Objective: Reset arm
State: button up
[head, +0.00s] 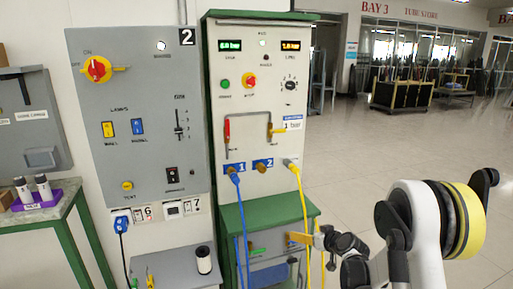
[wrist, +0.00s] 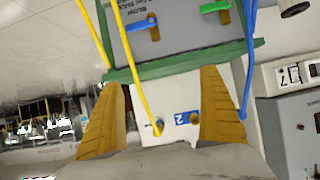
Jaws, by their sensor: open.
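My gripper (head: 297,238) shows in the head view in front of the green-framed machine, at the end of my white arm with its yellow band. In the wrist view, the two tan ridged fingers of my gripper (wrist: 162,78) stand wide apart with nothing between them. Behind them the machine appears upside down, with a yellow hose (wrist: 138,75) crossing the gap. In the head view the fingers overlap the yellow hose (head: 303,215) area; I cannot tell whether they touch it.
The machine's panel (head: 258,60) carries displays, knobs and hose ports. A blue hose (head: 240,225) hangs beside the yellow one. A grey control panel (head: 140,70) is at left. A green bench (head: 60,215) holds a purple rack (head: 36,196). The floor (head: 360,150) at right is open.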

jog(key=s+a+r+m+g+h, duration=0.1)
jog(key=s+a+r+g, duration=0.25)
jog(key=s+r, duration=1.4)
jog(key=s+d+m+g+h, duration=0.1)
jog(key=s+d+m+h, duration=0.1)
jog(key=s, duration=2.2)
jog(key=shift+s+h, duration=0.2)
jog(key=shift+h, duration=0.3)
jog(key=shift+f, duration=0.1)
